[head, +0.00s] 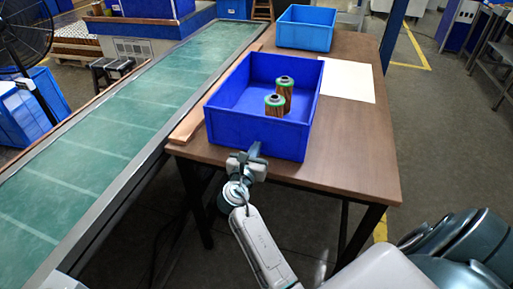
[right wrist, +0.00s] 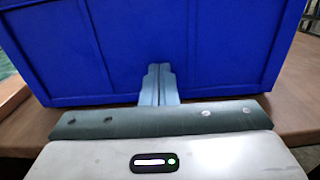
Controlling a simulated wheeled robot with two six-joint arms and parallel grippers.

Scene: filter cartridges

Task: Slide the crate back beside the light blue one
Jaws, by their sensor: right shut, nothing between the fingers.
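A dark blue crate (head: 225,127) stands near the front of the brown table (head: 350,160). Two filter cartridges (head: 284,90) with green rims and brown bodies stand upright inside it, towards its right side. A light blue crate (head: 305,36) stands at the back of the table, behind the dark blue one, with a gap between them. My right gripper (head: 254,150) is shut and empty at the front wall of the dark blue crate. In the right wrist view the shut fingers (right wrist: 158,84) point at that wall (right wrist: 90,60); contact cannot be told for sure. My left gripper is not in view.
A white sheet (head: 347,81) lies on the table to the right of the dark blue crate. A wooden strip (head: 190,124) runs along the table's left edge, beside a green conveyor (head: 100,130). Bare table lies at the front right.

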